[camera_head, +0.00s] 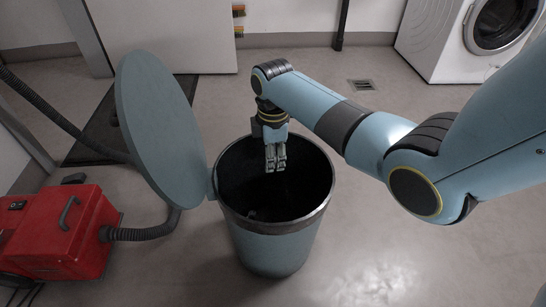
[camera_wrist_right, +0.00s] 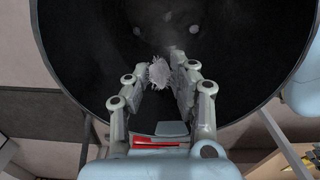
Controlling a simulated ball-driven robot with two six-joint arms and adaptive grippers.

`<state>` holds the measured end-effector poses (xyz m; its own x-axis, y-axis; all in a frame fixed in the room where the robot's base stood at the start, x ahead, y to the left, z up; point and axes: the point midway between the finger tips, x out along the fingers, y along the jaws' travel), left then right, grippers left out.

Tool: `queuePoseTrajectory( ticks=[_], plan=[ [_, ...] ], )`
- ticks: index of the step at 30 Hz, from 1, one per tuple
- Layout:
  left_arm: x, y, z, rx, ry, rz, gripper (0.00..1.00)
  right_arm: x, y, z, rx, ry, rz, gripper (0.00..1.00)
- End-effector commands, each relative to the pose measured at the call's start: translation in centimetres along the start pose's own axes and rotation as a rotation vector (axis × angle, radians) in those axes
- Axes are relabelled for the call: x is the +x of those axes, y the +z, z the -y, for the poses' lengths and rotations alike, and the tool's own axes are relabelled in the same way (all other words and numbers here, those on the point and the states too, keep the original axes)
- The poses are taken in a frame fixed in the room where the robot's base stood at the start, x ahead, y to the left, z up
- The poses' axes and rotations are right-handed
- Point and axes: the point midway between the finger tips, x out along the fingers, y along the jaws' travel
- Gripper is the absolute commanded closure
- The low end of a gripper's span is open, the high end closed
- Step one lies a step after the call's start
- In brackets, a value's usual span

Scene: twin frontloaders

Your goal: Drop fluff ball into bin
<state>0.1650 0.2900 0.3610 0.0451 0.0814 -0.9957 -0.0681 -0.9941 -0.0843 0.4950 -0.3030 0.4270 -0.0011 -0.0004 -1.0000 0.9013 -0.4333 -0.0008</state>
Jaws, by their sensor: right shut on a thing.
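A light blue bin (camera_head: 272,250) stands on the floor with its round lid (camera_head: 160,125) swung open to the left. My right gripper (camera_head: 275,168) points down over the dark opening of the bin. In the right wrist view the fingers of my right gripper (camera_wrist_right: 167,78) are shut on a small pale fluff ball (camera_wrist_right: 159,72), which sits between the fingertips over the dark inside of the bin. In the head view the fluff ball cannot be made out. My left gripper is not in view.
A red vacuum machine (camera_head: 75,230) with a black hose (camera_head: 145,233) stands left of the bin. A white washing machine (camera_head: 440,40) is at the back right. A floor drain (camera_head: 361,85) lies behind. The floor in front and right is clear.

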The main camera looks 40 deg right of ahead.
Motion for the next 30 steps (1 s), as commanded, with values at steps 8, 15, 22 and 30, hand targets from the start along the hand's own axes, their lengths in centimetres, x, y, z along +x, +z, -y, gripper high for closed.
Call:
queuePoseTrajectory(
  ticks=[8, 15, 22, 30],
  plan=[
    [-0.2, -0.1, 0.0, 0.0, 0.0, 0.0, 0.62, 0.0, 0.0, 0.0, 0.0, 0.001, 0.0, 0.85],
    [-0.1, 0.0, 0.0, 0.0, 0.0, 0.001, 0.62, 0.0, 0.0, 0.0, 0.0, 0.0, 0.0, 0.5],
    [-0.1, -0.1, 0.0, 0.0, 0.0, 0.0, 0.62, 0.0, 0.0, 0.0, 0.0, 0.0, 0.0, 0.5],
    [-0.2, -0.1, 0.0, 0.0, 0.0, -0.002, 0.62, -3.0, 0.0, -0.1, -0.001, 0.004, -0.001, 0.5]
  ],
)
